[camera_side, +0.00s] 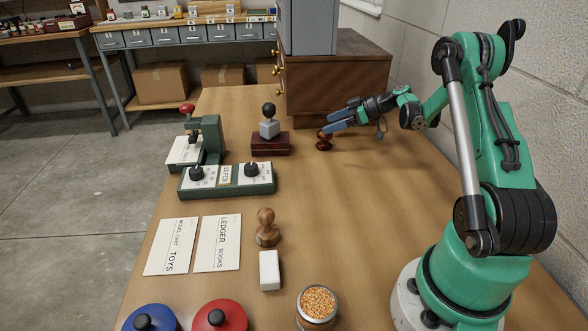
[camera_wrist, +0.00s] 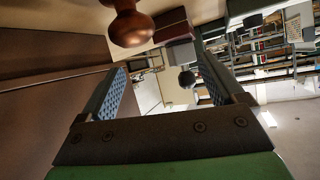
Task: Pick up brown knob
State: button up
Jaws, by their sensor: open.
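A glossy reddish-brown knob (camera_side: 325,140) stands on the wooden table in the side view, just left of and below my fingertips. In the wrist view the brown knob (camera_wrist: 130,25) hangs in from the top edge, its upper part cut off, beyond the fingertips and nearer the left finger. My gripper (camera_side: 327,120) reaches in from the right, with its blue fingers apart. In the wrist view my gripper (camera_wrist: 157,57) is open and nothing is held between its fingers. Whether a finger touches the knob cannot be told.
A wooden cabinet (camera_side: 340,78) stands close behind the knob. A black-knobbed stamp on a dark red block (camera_side: 270,143) is to the left. A green control box (camera_side: 226,190), a lighter wooden stamp (camera_side: 266,230) and a jar of orange grains (camera_side: 317,307) are nearer. The right middle of the table is clear.

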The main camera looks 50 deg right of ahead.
aim_at(325, 139)
jog(key=s+d+f, duration=0.1)
jog(key=d+f+t, duration=0.1)
jog(key=shift+s+d+n, duration=0.3)
jog(key=shift+s+n, duration=0.05)
jog(key=shift+n, duration=0.05)
jog(key=shift+x, duration=2.75)
grip_shut()
